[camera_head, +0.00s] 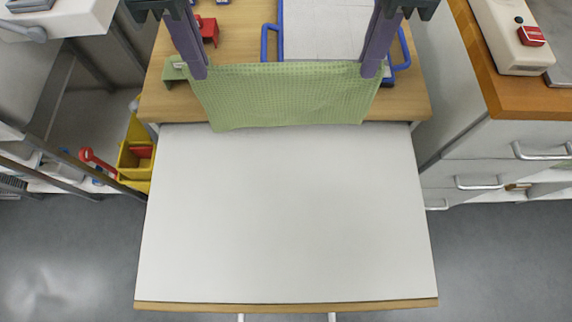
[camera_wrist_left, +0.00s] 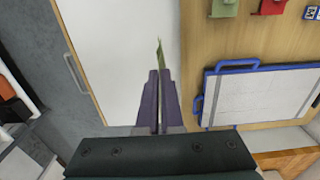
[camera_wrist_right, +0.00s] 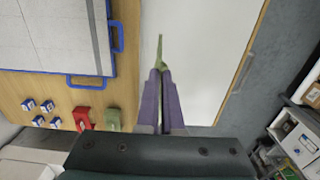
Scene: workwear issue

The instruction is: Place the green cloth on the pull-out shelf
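The green cloth (camera_head: 285,97) is stretched between my two grippers and hangs above the back edge of the white pull-out shelf (camera_head: 288,220). My left gripper (camera_head: 200,74) is shut on its upper left corner. My right gripper (camera_head: 371,72) is shut on its upper right corner. In the left wrist view the cloth (camera_wrist_left: 161,54) shows nearly edge-on beyond the closed fingers. The right wrist view shows the cloth (camera_wrist_right: 160,56) the same way. The shelf is pulled out and bare.
A pale board with blue handles (camera_head: 266,42) lies on the wooden worktop (camera_head: 240,20) behind the cloth. Red (camera_wrist_right: 82,117) and green (camera_wrist_right: 112,118) holders and small blue-white boxes stand beside it. A yellow bin (camera_head: 133,160) is left of the shelf; a drawer cabinet (camera_head: 500,145) is right.

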